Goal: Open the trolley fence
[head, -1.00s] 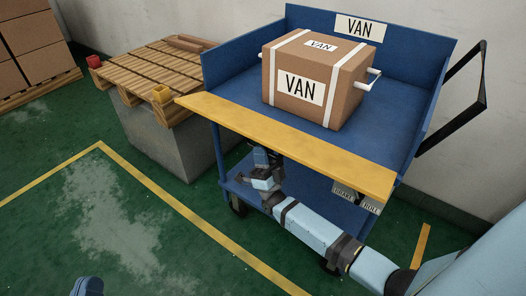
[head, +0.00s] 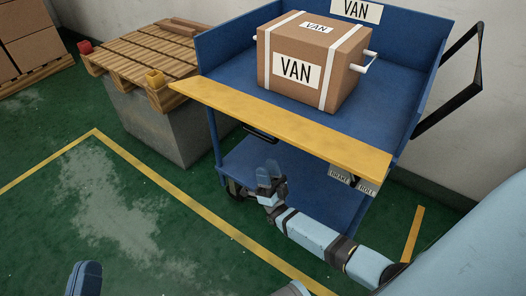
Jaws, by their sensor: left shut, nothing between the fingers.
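The blue trolley (head: 232,84) stands in the middle. Its fence is a yellow board (head: 285,128) running along the whole near edge of the upper deck. A dark bar (head: 261,133) shows just under the board's left half. My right gripper (head: 270,176) is in front of the lower shelf, below the board and apart from it, fingers pointing up. Whether its fingers are parted is not clear. My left gripper (head: 84,278) is shut and empty at the bottom left, over the floor, far from the trolley; only its tip part shows.
A carton marked VAN (head: 282,90) sits on the upper deck. BRAKE and ROLL labels (head: 352,181) hang below the board's right end. A wooden pallet (head: 140,62) on a grey block (head: 180,128) stands left of the trolley. Green floor (head: 130,210) in front is clear.

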